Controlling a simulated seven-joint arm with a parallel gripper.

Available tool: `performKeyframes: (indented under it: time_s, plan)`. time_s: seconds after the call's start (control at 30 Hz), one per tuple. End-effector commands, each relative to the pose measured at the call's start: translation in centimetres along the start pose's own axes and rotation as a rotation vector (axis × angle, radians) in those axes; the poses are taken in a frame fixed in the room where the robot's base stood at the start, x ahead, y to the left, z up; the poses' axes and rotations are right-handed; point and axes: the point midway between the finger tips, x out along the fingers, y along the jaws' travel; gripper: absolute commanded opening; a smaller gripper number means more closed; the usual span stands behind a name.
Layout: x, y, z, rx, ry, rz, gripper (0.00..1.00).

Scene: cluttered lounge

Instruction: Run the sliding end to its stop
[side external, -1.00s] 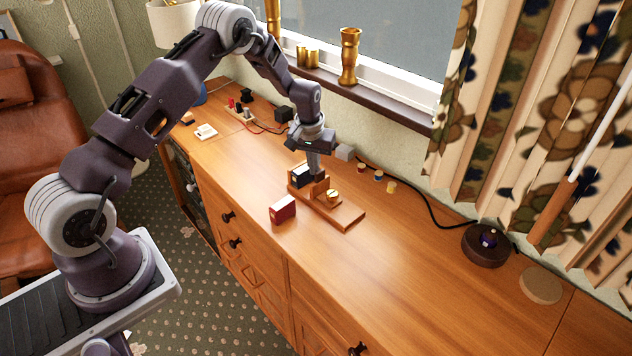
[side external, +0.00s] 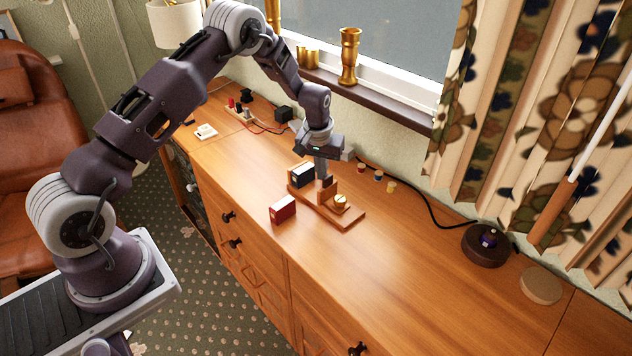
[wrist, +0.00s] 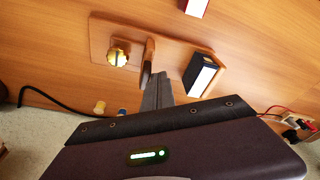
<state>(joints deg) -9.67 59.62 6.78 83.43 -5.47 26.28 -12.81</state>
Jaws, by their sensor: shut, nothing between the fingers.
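A wooden base board (side external: 348,219) lies on the sideboard; it also shows in the wrist view (wrist: 101,35). An upright wooden sliding end (side external: 325,195) stands on it, seen edge-on in the wrist view (wrist: 149,52). A brass knob (side external: 340,202) sits beside it, toward the board's right end. A dark block with a pale face (side external: 301,176) stands at the board's other end. My gripper (side external: 323,175) is shut and empty, fingers down, between the dark block and the upright. In the wrist view its fingertips (wrist: 158,80) are close against the upright; exact contact is hard to tell.
A red box (side external: 283,208) stands in front of the board. Small spools (side external: 378,176) and a black cable lie behind it near the wall. A dark round base (side external: 486,245) and a round disc (side external: 541,286) are at the right. The sideboard front right of the board is clear.

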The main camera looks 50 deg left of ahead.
Motion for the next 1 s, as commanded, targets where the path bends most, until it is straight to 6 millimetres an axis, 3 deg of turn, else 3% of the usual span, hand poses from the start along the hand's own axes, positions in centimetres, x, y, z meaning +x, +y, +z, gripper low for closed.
performKeyframes:
  time_s: [0.3, 0.67, 1.0]
  plan:
    - [-0.1, 0.7, 0.4, 0.001, -0.001, 0.000, 0.00]
    - [0.0, -0.6, -0.4, 0.001, 0.000, 0.001, 0.00]
    - [-3.1, -0.6, -1.1, 0.001, 0.002, 0.001, 0.00]
